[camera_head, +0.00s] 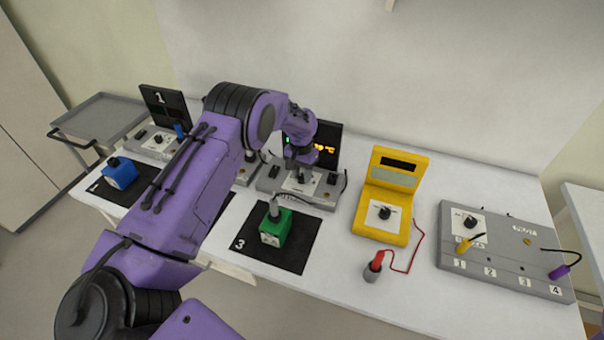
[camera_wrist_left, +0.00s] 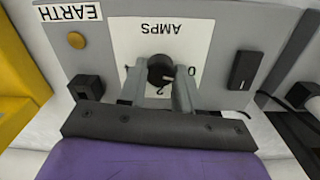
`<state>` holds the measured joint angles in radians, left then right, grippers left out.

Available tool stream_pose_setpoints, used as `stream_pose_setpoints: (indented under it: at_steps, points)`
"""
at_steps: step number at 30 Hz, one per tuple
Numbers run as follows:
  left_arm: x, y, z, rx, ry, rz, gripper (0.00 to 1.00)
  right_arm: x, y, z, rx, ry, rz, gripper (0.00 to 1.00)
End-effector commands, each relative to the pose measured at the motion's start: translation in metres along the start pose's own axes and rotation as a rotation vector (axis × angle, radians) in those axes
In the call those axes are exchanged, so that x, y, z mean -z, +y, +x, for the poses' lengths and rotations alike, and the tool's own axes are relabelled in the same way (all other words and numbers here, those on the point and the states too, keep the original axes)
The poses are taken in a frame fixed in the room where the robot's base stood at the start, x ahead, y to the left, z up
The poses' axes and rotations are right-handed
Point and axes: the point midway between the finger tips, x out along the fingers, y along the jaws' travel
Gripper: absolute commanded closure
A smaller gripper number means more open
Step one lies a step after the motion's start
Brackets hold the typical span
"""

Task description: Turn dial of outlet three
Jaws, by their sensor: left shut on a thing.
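The dial (camera_wrist_left: 161,70) of outlet three is a black knob on a white plate marked AMPS, with 0 and 2 legible around it. My left gripper (camera_wrist_left: 160,80) has its two grey fingers on either side of the knob, shut on it. In the head view my left gripper (camera_head: 300,172) reaches down to the grey outlet box (camera_head: 267,186) behind the mat marked 3. The outlet's dark display (camera_head: 327,143) shows orange and green characters, partly hidden by my arm. My right gripper is not in view.
A green block (camera_head: 276,232) with a grey plug sits on black mat 3 (camera_head: 245,247). A yellow meter (camera_head: 387,197) with a red probe (camera_head: 375,264) and a grey PILOT panel (camera_head: 500,262) stand to the right. A blue block (camera_head: 121,173) sits left. My left arm hides the middle outlet.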

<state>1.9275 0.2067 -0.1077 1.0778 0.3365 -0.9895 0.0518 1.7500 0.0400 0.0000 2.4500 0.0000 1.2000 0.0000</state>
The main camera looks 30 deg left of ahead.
Motion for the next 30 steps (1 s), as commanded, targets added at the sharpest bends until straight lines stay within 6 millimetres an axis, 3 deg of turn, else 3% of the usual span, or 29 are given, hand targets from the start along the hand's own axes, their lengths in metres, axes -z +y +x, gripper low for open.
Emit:
stream_pose_setpoints:
  at_steps: [14, 15, 16, 26, 30]
  points:
    - [0.001, 0.0, -0.001, 0.0, 0.002, -0.013, 0.97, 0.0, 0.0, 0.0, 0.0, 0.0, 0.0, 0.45]
    - [0.001, 0.0, -0.001, 0.0, 0.002, -0.013, 0.54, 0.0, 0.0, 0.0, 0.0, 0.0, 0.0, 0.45]
    - [0.001, 0.0, -0.001, 0.0, 0.002, -0.012, 0.44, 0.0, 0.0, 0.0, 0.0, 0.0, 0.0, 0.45]
    - [0.001, 0.0, -0.003, 0.0, 0.002, -0.012, 0.41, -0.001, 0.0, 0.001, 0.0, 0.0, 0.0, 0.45]
    - [0.001, 0.0, -0.023, 0.0, 0.006, -0.012, 0.41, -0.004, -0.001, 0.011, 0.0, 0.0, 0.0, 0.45]
